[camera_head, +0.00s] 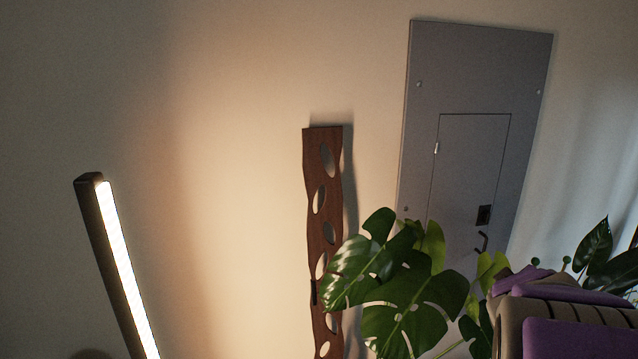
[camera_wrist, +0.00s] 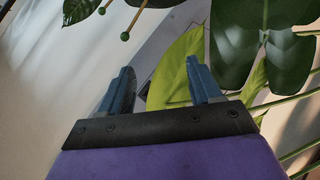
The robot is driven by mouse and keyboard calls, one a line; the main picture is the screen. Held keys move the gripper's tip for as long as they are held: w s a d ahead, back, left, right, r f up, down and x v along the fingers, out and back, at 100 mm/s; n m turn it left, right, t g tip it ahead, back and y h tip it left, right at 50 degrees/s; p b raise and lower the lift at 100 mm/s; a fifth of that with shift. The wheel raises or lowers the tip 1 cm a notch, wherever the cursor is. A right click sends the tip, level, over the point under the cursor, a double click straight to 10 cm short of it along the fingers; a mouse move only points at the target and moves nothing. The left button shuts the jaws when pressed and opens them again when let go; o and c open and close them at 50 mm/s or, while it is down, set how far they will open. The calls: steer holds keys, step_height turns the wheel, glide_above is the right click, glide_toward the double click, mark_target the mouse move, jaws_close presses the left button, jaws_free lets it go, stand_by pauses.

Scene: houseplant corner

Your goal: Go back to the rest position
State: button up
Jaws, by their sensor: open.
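My gripper (camera_wrist: 158,90) shows in the wrist view with its two blue fingers apart and nothing held between them. A yellow-green leaf (camera_wrist: 178,66) lies behind the gap between the fingers, and I cannot tell whether any finger touches it. A purple and tan part of my own arm (camera_head: 570,325) fills the lower right of the head view. The fingertips are not visible in the head view.
A large monstera plant (camera_head: 412,300) stands left of my arm; its dark leaves (camera_wrist: 265,40) are close in the wrist view. A grey wall panel (camera_head: 470,80), a brown wooden strip with holes (camera_head: 313,225) and a lit lamp (camera_head: 122,265) are also around. The upper left wall is bare.

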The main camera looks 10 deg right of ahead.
steer(key=s+a+f+m+g+y, duration=0.1)
steer(key=s+a+f+g+y, duration=0.1)
steer(key=s+a, duration=0.7)
steer(key=s+a+f+m+g+y, duration=0.1)
steer(key=s+a+f+g+y, duration=0.2)
steer(key=s+a, duration=0.7)
steer(key=s+a+f+g+y, duration=0.3)
steer(key=s+a+f+g, duration=0.2)
steer(key=s+a+f, duration=0.3)
steer(key=s+a, duration=0.1)
steer(key=a, duration=0.3)
steer(key=shift+s+f+m+g, duration=0.15)
steer(key=shift+f+m+g, duration=0.1)
steer(key=shift+m+g, duration=0.15)
steer(key=shift+a, duration=0.1)
